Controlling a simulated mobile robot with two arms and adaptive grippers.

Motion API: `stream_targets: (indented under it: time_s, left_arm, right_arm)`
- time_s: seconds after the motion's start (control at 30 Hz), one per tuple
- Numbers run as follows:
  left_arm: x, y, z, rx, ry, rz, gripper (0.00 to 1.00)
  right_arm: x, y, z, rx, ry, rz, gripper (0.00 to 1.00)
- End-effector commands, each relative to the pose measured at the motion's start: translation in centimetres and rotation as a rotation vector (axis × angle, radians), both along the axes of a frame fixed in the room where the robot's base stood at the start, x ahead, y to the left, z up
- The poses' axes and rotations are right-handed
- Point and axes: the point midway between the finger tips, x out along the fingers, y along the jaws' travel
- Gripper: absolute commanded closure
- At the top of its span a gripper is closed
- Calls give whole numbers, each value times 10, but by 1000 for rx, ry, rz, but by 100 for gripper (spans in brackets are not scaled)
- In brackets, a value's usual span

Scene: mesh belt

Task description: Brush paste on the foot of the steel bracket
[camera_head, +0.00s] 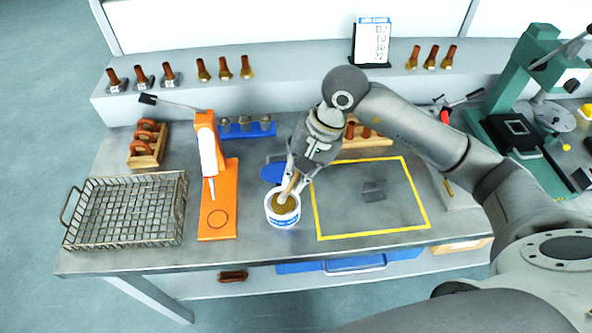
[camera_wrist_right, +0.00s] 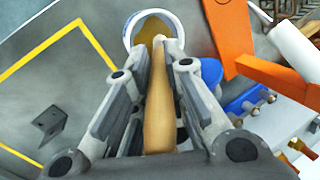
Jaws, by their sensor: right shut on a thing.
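The steel bracket (camera_head: 373,191) is a small dark grey angle piece inside the yellow outlined square on the bench. It also shows in the right wrist view (camera_wrist_right: 49,122), standing apart from the gripper. The paste tub (camera_head: 283,212) is white with a blue label and holds brown paste. My right gripper (camera_head: 297,178) is shut on a wooden brush handle (camera_wrist_right: 160,100) above the tub. The brush's lower end reaches into the tub's mouth; its bristles are hidden. My left gripper is not in view.
An orange press (camera_head: 217,200) stands just left of the tub, with a wire basket (camera_head: 125,212) further left. A blue lid (camera_head: 275,173) lies behind the tub. A wooden rack (camera_head: 360,138) is behind the yellow square (camera_head: 335,215), which is clear around the bracket. A green press stands at far right.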

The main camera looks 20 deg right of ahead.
Motion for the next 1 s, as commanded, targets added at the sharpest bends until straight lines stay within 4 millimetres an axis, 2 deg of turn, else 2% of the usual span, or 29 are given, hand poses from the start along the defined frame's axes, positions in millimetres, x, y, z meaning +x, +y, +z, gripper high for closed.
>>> stream_targets:
  time_s: [1.0]
  left_arm:
    - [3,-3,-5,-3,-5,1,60]
  right_arm:
    - [0,0,-4,0,0,1,100]
